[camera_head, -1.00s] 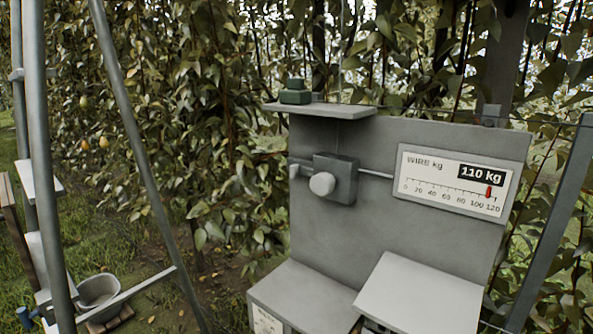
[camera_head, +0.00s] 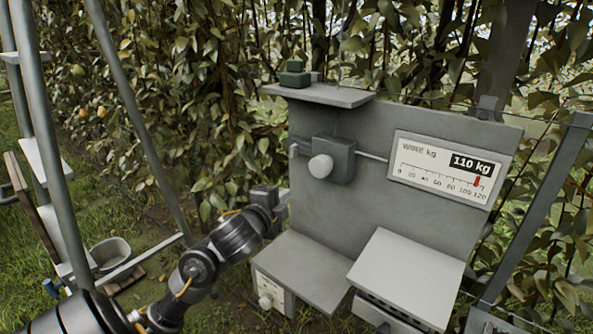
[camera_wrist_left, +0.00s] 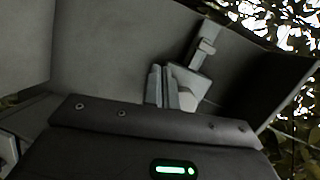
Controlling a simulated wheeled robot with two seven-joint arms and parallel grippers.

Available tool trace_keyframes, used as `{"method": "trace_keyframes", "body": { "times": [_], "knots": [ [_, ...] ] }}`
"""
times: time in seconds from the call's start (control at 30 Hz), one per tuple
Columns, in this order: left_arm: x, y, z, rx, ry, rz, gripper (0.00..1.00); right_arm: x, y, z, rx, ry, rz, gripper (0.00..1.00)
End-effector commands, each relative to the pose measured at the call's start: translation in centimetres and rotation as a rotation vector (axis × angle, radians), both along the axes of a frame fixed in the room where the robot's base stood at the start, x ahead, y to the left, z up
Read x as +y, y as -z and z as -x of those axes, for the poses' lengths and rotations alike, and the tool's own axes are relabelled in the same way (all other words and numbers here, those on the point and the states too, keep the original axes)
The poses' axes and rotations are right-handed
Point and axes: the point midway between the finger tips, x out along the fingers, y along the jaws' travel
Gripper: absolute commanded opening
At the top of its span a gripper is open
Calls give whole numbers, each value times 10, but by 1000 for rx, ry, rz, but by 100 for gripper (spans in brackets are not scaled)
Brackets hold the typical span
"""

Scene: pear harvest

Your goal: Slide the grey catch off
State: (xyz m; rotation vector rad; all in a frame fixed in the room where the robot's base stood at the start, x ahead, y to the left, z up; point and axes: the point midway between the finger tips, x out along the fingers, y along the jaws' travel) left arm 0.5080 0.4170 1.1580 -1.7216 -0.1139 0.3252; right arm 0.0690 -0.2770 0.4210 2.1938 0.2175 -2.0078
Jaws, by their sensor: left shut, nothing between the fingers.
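My left gripper (camera_head: 281,200) is at the left edge of the grey upright panel (camera_head: 420,222), below the dark grey block (camera_head: 343,160) with its pale round knob (camera_head: 321,166). A small light-grey tab (camera_head: 293,150) stands out left of that block. In the left wrist view my fingers (camera_wrist_left: 163,86) are shut with nothing between them. Close beyond them is a light-grey piece with a narrow raised bar (camera_wrist_left: 206,47); I cannot tell for sure whether it is the grey catch. Contact with it cannot be told. My right gripper is not in view.
The wire gauge (camera_head: 441,169) reads 110 kg. A green weight (camera_head: 294,75) stands on the top shelf (camera_head: 325,95). Two grey ledges jut out below the panel.

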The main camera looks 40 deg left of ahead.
Motion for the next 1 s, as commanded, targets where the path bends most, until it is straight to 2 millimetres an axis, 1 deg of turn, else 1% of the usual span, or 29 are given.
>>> {"method": "trace_keyframes", "body": {
  "times": [0.03, 0.1, 0.2, 0.3, 0.53, 0.67, 0.77, 1.0],
  "knots": [
    [4, -26, -1, -44, 4, -64, 0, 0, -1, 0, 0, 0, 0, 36],
    [8, -47, -1, -79, 7, -127, 0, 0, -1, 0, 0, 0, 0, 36],
    [10, -63, 0, -105, 8, -174, 0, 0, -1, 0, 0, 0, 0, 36],
    [10, -65, 0, -109, 8, -184, 0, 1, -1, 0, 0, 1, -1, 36],
    [10, -64, -1, -107, 8, -181, 0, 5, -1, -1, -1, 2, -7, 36],
    [12, -64, -7, -108, 7, -179, 0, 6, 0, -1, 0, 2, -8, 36],
    [15, -64, -19, -109, 7, -175, 0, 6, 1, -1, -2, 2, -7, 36],
    [27, -64, -60, -108, 6, -173, 0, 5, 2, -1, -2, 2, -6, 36]
  ]
}}
